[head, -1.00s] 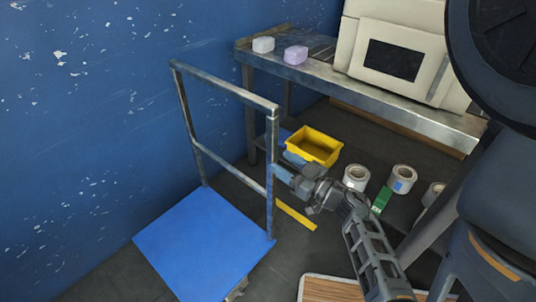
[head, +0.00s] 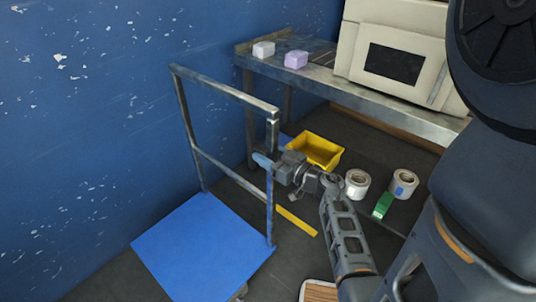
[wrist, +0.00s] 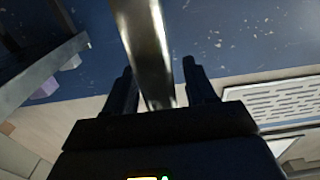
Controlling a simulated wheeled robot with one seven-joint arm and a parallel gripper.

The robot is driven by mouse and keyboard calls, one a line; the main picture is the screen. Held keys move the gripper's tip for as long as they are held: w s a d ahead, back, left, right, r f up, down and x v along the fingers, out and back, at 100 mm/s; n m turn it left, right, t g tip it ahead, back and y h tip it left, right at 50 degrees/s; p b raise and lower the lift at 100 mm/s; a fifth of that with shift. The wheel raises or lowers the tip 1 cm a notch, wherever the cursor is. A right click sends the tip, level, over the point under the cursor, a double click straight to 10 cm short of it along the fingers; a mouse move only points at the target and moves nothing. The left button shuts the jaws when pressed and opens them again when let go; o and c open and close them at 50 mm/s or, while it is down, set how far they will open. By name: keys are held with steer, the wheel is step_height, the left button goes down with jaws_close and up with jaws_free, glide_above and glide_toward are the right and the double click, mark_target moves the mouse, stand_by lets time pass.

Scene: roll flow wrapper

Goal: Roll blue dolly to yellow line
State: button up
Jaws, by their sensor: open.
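The blue dolly (head: 203,243) stands on the floor beside the blue wall, with an upright grey metal handle frame (head: 225,93). The yellow line (head: 297,221) is a short strip on the floor to the right of the dolly, apart from its platform. My gripper (head: 264,162) is at the handle's near right post, partway up. In the wrist view my gripper (wrist: 158,68) is open, and the metal post (wrist: 146,40) runs between its two fingers. I cannot tell whether either finger touches it. The dolly's wheels are mostly hidden under the platform.
A metal bench (head: 350,93) at the back holds a white block (head: 263,49), a lilac block (head: 296,60) and a cream machine (head: 395,60). Beneath and before it are a yellow bin (head: 317,151), tape rolls (head: 403,184) and a green box (head: 382,205).

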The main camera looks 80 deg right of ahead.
steer(key=shift+c, duration=0.4)
jaws_close()
